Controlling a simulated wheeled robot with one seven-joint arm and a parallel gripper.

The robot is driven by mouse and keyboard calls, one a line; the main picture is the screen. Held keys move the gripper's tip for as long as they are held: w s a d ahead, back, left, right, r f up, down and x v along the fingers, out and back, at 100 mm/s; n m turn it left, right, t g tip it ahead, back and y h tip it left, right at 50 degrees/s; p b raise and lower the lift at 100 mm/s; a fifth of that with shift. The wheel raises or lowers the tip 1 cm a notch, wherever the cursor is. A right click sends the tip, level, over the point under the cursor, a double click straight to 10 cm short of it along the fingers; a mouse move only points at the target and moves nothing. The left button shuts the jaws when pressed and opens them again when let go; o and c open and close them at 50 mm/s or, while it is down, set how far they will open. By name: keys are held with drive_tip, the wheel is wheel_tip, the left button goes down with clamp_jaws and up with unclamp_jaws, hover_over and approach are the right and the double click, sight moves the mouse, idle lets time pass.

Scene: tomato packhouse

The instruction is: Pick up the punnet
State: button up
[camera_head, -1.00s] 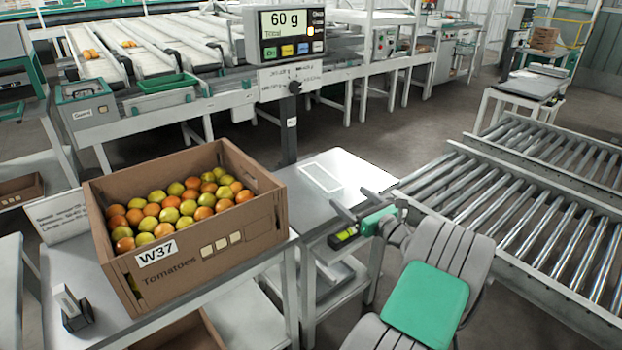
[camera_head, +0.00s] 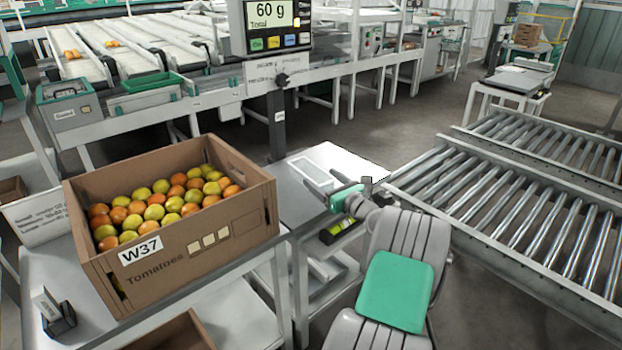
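A pale-edged rectangle (camera_head: 310,172) lies on the scale table, partly behind my gripper. I cannot tell whether it is a shallow clear punnet or a flat marking; no other punnet shows clearly. My gripper (camera_head: 346,190), with a green body and grey fingers, is above the near side of the table, close to the rectangle and on its near right. The fingers look apart, with nothing seen between them.
A cardboard crate (camera_head: 200,258) of red, orange and yellow tomatoes, marked W37, stands on the left bench. The scale display (camera_head: 270,25) reads 60 g. Roller conveyors (camera_head: 500,210) fill the right. A small stand (camera_head: 52,312) is at front left.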

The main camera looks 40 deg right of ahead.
drive_tip(key=c, duration=1.1)
